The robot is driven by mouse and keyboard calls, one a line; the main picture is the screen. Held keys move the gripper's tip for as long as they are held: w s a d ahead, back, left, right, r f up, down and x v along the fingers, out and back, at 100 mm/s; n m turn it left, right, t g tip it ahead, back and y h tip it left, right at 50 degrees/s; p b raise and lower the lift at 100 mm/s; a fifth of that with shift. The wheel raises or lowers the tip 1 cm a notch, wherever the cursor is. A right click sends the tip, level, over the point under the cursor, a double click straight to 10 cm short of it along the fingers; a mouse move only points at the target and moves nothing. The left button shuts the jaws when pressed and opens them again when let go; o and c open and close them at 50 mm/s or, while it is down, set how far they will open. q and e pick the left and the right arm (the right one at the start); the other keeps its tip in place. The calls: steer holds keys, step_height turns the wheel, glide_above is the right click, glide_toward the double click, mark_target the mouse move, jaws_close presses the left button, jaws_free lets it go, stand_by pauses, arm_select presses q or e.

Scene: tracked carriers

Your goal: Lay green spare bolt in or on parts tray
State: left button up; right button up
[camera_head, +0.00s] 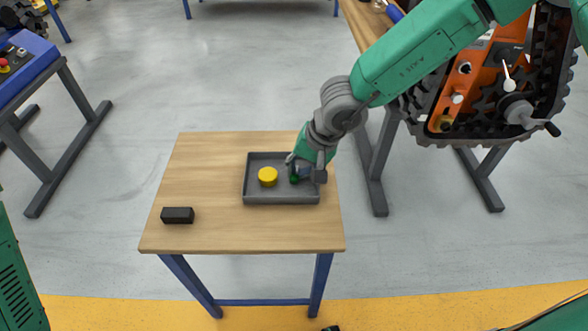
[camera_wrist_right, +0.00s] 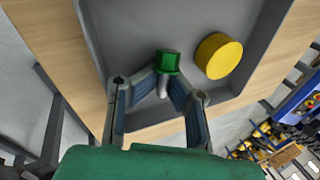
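The green spare bolt (camera_wrist_right: 167,62) has a green hex head and a grey shank, seen in the right wrist view. My right gripper (camera_wrist_right: 166,78) has its fingertips closed against both sides of the bolt near its head. In the head view the right gripper (camera_head: 306,174) is low over the right part of the grey parts tray (camera_head: 282,199), with a bit of the green bolt (camera_head: 294,179) showing beside it. I cannot tell whether the bolt touches the tray floor. The tray also shows in the wrist view (camera_wrist_right: 118,28). My left gripper is not in view.
A yellow round piece (camera_head: 268,177) lies in the tray, left of the gripper. The tray is on a small wooden table (camera_head: 210,233) with a black block (camera_head: 177,215) at its front left. A tracked carrier (camera_head: 480,75) stands at the upper right behind my arm.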

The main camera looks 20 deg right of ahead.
steer(key=p+v, duration=0.6)
steer(key=v, duration=0.6)
steer(key=s+d+f+n+g+h, duration=0.1)
steer(key=s+d+f+n+h, duration=0.15)
steer(key=s+f, duration=0.4)
steer(key=s+d+f+n+h, duration=0.1)
steer(key=s+d+f+h, duration=0.1)
steer(key=s+d+f, duration=0.35)
steer(key=s+f+n, duration=0.1)
steer(key=s+f, duration=0.2)
steer(key=s, duration=0.4)
steer(key=s+d+f+n, duration=0.1)
steer(key=s+f+n, duration=0.1)
steer(key=s, duration=0.5)
steer(key=shift+d+f+g+y+p, duration=0.3)
steer(key=shift+f+g+y, duration=0.1)
steer(key=shift+f+y, duration=0.1)
steer(key=shift+r, duration=0.1)
step_height(320, 180, up, 4)
steer(key=p, duration=0.4)
steer(key=shift+w, duration=0.2)
